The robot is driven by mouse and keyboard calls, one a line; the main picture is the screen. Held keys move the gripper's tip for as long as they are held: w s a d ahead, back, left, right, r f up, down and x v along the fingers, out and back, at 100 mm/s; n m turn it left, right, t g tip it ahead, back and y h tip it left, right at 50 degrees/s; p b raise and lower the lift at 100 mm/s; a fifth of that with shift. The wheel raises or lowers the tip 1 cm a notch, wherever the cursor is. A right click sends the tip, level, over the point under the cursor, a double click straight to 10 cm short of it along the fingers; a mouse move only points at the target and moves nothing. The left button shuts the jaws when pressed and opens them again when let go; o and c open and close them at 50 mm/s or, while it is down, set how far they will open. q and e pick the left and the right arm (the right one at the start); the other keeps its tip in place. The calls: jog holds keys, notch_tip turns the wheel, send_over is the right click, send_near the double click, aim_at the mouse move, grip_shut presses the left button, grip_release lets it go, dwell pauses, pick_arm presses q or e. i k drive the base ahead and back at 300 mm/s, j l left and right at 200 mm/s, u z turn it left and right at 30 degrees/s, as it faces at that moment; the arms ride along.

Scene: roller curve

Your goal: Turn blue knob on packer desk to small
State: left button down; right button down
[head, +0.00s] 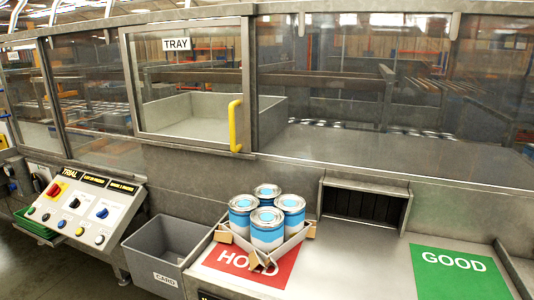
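The sloped control desk (122,204) stands at the left in the head view. A blue knob (102,213) sits on a white plate at the right of its upper row. The direction the knob points and the small lettering around it are too small to read. A dark knob (74,203) is to its left, and a red knob (55,189) on yellow is further left. Several round buttons line the desk's lower edge. Neither of my grippers shows in this view.
A grey bin (150,250) marked CARD stands right of the desk. A carton of several blue and white cans (268,234) rests on the red HOLD mat (228,263). A green GOOD mat (455,272) is at right. A yellow handle (235,125) is on the TRAY window.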

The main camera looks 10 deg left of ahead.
aim_at(103, 212)
jog(key=j+u, duration=0.1)
jog(key=u, duration=1.35)
